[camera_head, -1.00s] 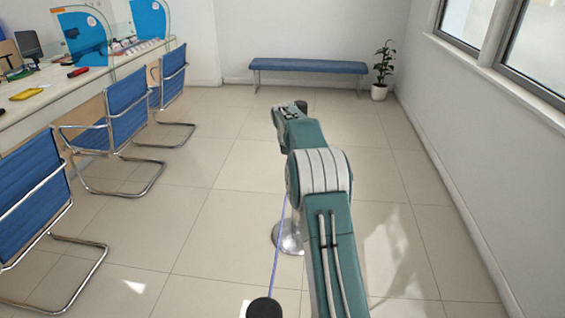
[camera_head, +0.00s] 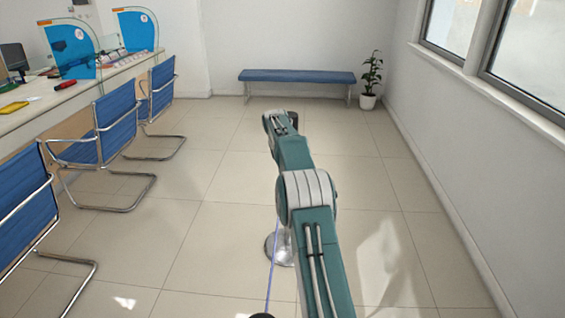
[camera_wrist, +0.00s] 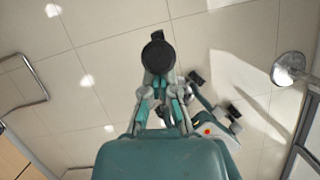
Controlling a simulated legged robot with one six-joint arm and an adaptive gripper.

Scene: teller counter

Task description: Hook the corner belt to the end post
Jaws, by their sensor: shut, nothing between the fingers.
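A thin blue belt (camera_head: 271,275) runs from a black post head (camera_head: 262,316) at the bottom edge of the head view up behind my arm. Its far end is hidden. A chrome post base (camera_head: 279,248) stands on the floor left of my arm, and the arm hides its shaft. A black cylinder (camera_head: 292,118) shows beside my arm's far end. In the wrist view, my gripper (camera_wrist: 160,78) is shut beside a round black head (camera_wrist: 158,52), with no grip on it visible. I cannot tell whether they touch. Another chrome base (camera_wrist: 288,69) shows at right.
Blue chairs (camera_head: 116,122) with chrome frames line the counter (camera_head: 60,98) at left. A blue bench (camera_head: 297,76) and potted plant (camera_head: 369,85) stand at the back. A windowed wall (camera_head: 440,140) bounds the right. The tiled floor between is open.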

